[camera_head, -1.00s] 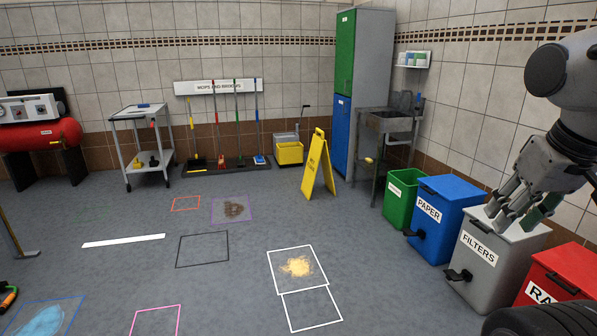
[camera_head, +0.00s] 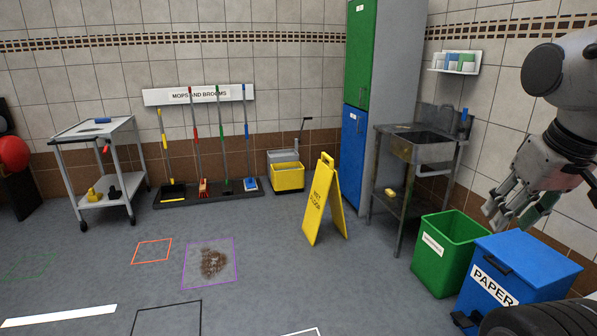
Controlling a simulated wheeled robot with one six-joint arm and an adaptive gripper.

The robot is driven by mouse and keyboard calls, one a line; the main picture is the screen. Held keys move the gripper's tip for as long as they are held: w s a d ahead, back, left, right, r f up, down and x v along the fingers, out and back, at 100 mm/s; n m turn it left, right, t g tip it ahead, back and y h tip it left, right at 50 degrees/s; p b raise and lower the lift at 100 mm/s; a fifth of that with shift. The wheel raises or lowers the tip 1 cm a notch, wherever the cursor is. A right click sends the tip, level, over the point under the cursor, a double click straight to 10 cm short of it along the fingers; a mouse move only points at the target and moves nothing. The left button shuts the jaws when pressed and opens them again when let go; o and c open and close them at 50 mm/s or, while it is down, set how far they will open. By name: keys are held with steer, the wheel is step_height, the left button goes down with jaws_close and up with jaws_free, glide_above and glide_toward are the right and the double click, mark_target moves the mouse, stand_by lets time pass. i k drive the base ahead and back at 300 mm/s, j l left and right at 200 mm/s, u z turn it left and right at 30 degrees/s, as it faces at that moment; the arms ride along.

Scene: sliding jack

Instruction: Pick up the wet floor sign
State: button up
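The yellow wet floor sign (camera_head: 324,200) stands upright on the floor as an open A-frame, with dark lettering on its front panel. It is in the middle of the view, left of the metal sink stand. My gripper (camera_head: 516,212) hangs at the right edge with its fingers pointing down and left.
A yellow mop bucket (camera_head: 287,176) is behind the sign. A dirt patch (camera_head: 214,262) lies left. Floor directly before the sign is clear.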

mark_target(326, 182)
steer(key=i, duration=2.15)
steer(key=i+j+z, duration=0.1)
steer(key=i, duration=0.95)
steer(key=i+j, duration=0.1)
steer(key=i, duration=1)
